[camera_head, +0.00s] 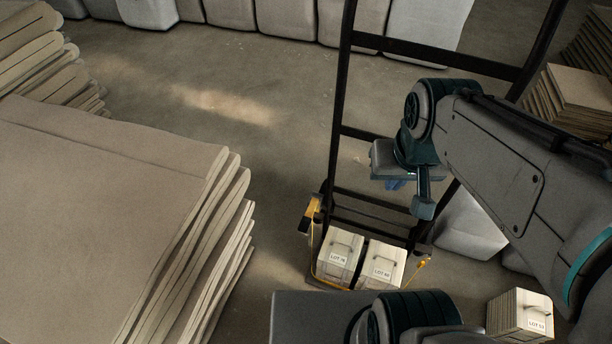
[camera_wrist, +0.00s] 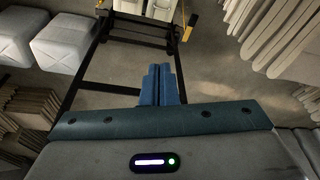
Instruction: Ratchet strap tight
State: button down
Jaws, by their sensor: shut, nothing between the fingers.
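A black hand truck (camera_head: 341,100) stands in the middle of the head view, and its frame also shows in the wrist view (camera_wrist: 84,62). Two pale boxes with LOT labels (camera_head: 340,258) (camera_head: 382,268) sit side by side at its foot. A thin yellow strap (camera_head: 345,289) runs low around their front. A yellow and black ratchet (camera_head: 311,211) is at the left end, and yellow also shows at the top of the wrist view (camera_wrist: 188,27). My gripper (camera_head: 396,185) is above the boxes near the frame. Its blue fingers (camera_wrist: 159,84) are shut and empty, apart from the ratchet.
A large stack of folded beige sheets (camera_head: 110,180) fills the left. Grey padded blocks (camera_head: 285,18) line the back. Another labelled box (camera_head: 520,314) stands at lower right. More stacked sheets (camera_head: 572,100) lie at right. The floor (camera_head: 220,110) between the left stack and the truck is clear.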

jog(key=w+a+f+m+g+b, duration=0.1)
jog(key=w+a+f+b, duration=0.2)
jog(key=w+f+b, duration=0.6)
jog(key=m+g+b, duration=0.3)
jog(key=m+b, duration=0.1)
jog(key=b, duration=0.8)
send_over(305, 223)
jog(key=w, duration=0.1)
notch_tip(305, 223, down, 42)
jog(key=shift+d+f+y, duration=0.15)
jog(key=shift+d+y, duration=0.1)
jog(key=shift+y, duration=0.05)
jog(key=shift+f, duration=0.1)
jog(key=shift+s+a+f+b, duration=0.15)
jog(key=shift+f+b, duration=0.9)
jog(key=shift+f, duration=0.65)
jog(key=shift+s+f+b, duration=0.15)
jog(key=shift+f+b, duration=0.9)
jog(key=shift+f, duration=0.65)
